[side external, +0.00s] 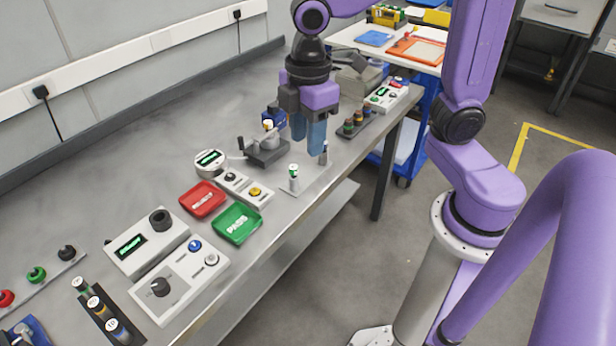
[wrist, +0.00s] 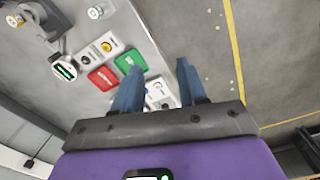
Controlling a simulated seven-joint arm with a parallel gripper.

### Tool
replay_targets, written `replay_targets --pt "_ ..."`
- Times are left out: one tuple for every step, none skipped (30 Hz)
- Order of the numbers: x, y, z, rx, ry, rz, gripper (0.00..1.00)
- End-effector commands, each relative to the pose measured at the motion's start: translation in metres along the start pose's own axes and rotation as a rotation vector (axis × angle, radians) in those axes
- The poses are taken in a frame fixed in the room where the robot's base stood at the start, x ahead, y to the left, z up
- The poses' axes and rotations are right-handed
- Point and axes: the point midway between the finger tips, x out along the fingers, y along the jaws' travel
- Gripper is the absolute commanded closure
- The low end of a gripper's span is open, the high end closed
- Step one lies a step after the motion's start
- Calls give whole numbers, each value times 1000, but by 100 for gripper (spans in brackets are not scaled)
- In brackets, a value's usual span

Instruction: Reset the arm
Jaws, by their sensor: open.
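My gripper (side external: 308,134) points down above the workbench, near its front edge. Its two blue fingers are apart with nothing between them. They also show in the wrist view (wrist: 160,88), apart, with bench and floor beyond. A small white cylinder with a green top (side external: 293,178) stands on the bench below and in front of the gripper in the side view. A grey clamp-like fixture (side external: 267,150) sits to the left of the fingers. My purple arm reaches over from the right.
A red tray (side external: 202,199) and a green PASS tray (side external: 237,224) lie on the bench (side external: 120,185). A round display (side external: 210,160), button boxes (side external: 245,190) and a larger control panel (side external: 180,282) stand nearby. Small coloured-top cylinders (side external: 355,120) stand in a rack behind. The bench's back left is clear.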

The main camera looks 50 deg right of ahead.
Motion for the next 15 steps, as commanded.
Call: replay_targets --pt "2 -17 10 12 2 0 58" --pt "4 -25 16 23 3 0 58" --pt "6 -37 23 38 4 0 58" --pt "8 -45 30 49 5 -1 58" --pt "10 -53 36 60 6 -1 58" --pt "12 -63 44 75 7 -2 58" --pt "14 -70 50 85 8 -2 58" --pt "16 -77 56 96 9 -2 58" --pt "18 -85 64 108 9 -3 58" --pt "20 -90 69 117 9 -4 58" --pt "22 -95 74 126 10 -4 58" --pt "24 -100 80 136 11 -4 58" --pt "26 -104 83 141 11 -5 58" --pt "27 -107 86 147 12 -5 58" --pt "28 -110 90 154 11 -6 58"
